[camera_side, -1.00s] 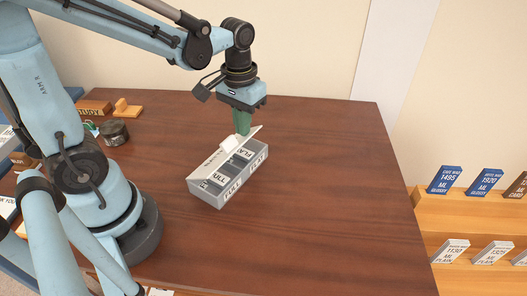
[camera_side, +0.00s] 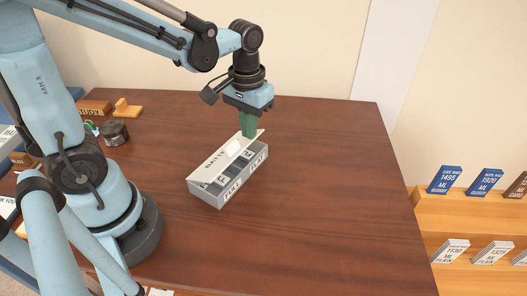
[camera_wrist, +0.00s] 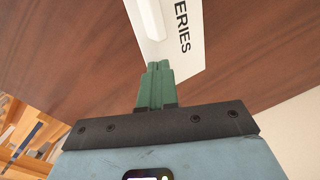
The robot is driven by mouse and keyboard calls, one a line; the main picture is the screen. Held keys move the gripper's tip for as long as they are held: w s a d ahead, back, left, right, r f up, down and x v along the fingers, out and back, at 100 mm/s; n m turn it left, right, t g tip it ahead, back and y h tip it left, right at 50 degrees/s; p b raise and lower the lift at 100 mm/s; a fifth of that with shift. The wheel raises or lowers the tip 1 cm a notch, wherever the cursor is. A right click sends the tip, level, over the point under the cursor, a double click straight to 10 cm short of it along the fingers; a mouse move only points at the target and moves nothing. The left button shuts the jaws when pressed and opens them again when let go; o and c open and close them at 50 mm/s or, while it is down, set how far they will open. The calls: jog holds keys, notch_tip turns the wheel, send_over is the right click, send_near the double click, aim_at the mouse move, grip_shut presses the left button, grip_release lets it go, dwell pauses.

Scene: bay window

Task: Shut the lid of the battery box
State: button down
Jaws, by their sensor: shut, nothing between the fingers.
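The battery box (camera_side: 230,186) is a grey box with FULL and FLAT labels, standing on the brown table. Its white lid (camera_side: 217,160), with black lettering, is tilted partly open over the box, and dark compartments show under its near edge. My gripper (camera_side: 248,134) has green fingers pressed together, empty, at the lid's upper far end. The lid also shows in the wrist view (camera_wrist: 172,38), with the letters ERIES and a raised white tab; the green fingertips (camera_wrist: 158,66) are at its edge. I cannot tell whether they touch it.
A dark round tin (camera_side: 114,132), a wooden STUDY sign (camera_side: 94,108) and a small wooden block (camera_side: 127,109) stand at the table's back left. Wooden racks (camera_side: 470,212) with labelled cards are off the table's right side. The table right of the box is clear.

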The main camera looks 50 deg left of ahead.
jog(key=shift+f, duration=1.8)
jog(key=shift+r, duration=3.5)
jog(key=t, duration=0.1)
jog(key=s+r+m+t, duration=0.1)
jog(key=t, duration=0.1)
jog(key=shift+s+r, duration=0.25)
jog(key=m+t, duration=0.1)
jog(key=t, duration=0.1)
jog(key=s+r+m+t, duration=0.1)
jog(key=t, duration=0.1)
jog(key=shift+d, duration=0.1)
